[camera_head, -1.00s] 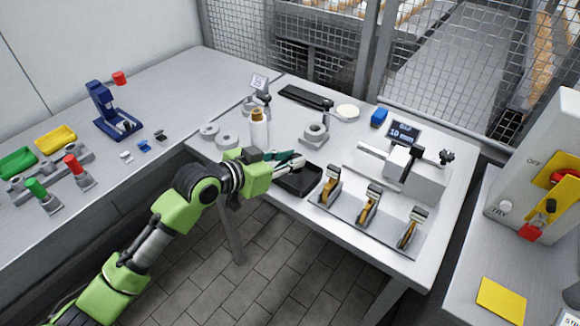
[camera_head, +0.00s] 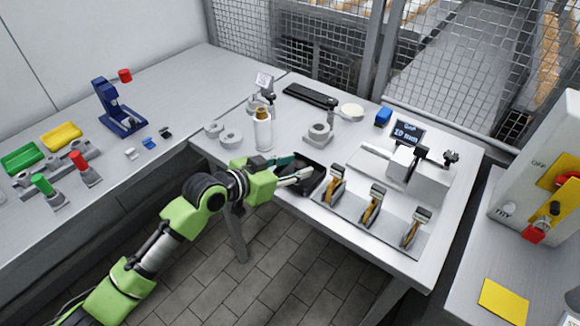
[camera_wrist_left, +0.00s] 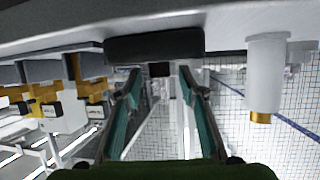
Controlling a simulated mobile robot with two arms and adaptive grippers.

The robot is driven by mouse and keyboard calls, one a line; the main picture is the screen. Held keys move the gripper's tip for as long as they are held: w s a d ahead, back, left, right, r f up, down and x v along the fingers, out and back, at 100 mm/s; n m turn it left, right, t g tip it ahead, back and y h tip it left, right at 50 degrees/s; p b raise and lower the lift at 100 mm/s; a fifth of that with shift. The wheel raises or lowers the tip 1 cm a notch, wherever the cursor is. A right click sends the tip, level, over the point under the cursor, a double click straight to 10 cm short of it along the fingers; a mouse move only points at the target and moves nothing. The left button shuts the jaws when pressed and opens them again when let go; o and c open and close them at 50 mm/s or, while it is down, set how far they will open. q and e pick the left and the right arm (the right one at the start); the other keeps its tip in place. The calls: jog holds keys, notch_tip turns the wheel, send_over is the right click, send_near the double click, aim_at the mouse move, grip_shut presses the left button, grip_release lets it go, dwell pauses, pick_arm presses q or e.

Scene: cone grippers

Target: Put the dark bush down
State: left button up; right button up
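My left gripper (camera_head: 300,171) reaches in from the left, low over the black tray (camera_head: 291,187) at the near edge of the middle table. In the left wrist view its two teal fingers (camera_wrist_left: 160,78) stand apart. A small dark square block (camera_wrist_left: 159,69), which looks like the dark bush, shows between the fingertips, with visible gaps on both sides. It is against the dark tray (camera_wrist_left: 155,46). In the head view the fingers and the dark tray hide the bush. My right gripper is not in view.
A white bottle with an orange cap (camera_head: 263,130) stands just behind the gripper. A plate with several orange-and-grey clamps (camera_head: 372,207) lies right of the tray. Grey rings (camera_head: 231,139) and a measuring device with a display (camera_head: 407,133) are on the same table.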

pick_arm(q)
jog(key=v, duration=1.2)
jog(key=shift+r+b, duration=0.2)
jog(key=shift+b, duration=0.2)
